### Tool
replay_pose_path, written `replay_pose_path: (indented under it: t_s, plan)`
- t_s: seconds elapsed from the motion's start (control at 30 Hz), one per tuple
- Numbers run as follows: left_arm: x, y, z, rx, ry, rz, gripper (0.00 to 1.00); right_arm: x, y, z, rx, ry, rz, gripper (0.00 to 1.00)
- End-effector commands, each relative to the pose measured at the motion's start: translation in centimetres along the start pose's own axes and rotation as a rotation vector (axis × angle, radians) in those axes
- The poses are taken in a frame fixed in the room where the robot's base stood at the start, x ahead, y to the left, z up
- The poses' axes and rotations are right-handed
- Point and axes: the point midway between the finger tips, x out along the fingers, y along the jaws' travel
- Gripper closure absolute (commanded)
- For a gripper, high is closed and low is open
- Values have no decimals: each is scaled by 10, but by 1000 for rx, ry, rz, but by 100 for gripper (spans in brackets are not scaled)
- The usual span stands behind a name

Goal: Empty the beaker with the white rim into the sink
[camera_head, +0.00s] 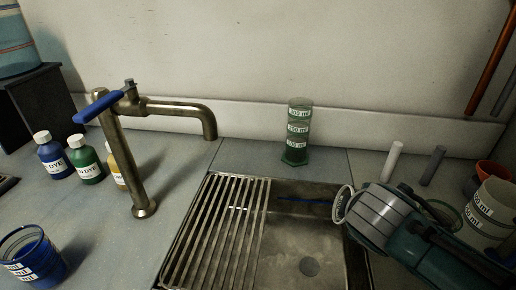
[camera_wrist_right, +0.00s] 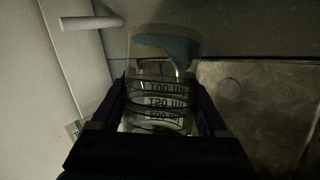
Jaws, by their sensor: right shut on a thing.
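My right gripper (camera_head: 378,214) comes in from the right and is shut on a clear beaker with a white rim (camera_head: 343,203). The beaker is tilted well over, with its rim toward the left at the right edge of the sink (camera_head: 284,248). In the right wrist view the beaker (camera_wrist_right: 158,98) sits between both fingers, with its volume marks visible. A pale blue patch shows near its mouth; I cannot tell if it is liquid. A thin blue streak lies along the back of the basin. My left gripper is not in view.
A slatted rack (camera_head: 215,230) covers the sink's left part. A faucet (camera_head: 140,150) stands behind left. A green cylinder (camera_head: 297,132) stands behind the sink. Dye bottles (camera_head: 86,160) and a blue beaker (camera_head: 32,256) are left. Another beaker (camera_head: 489,205) is at right.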

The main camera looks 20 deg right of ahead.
Motion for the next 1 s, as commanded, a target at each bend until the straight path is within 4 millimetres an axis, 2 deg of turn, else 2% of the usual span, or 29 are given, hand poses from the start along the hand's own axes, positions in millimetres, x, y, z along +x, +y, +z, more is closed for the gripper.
replay_pose_path:
  t_s: [1.0]
  plan:
    - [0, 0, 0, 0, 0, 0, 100, 2, -6, -10, -94, -92, 40, 100]
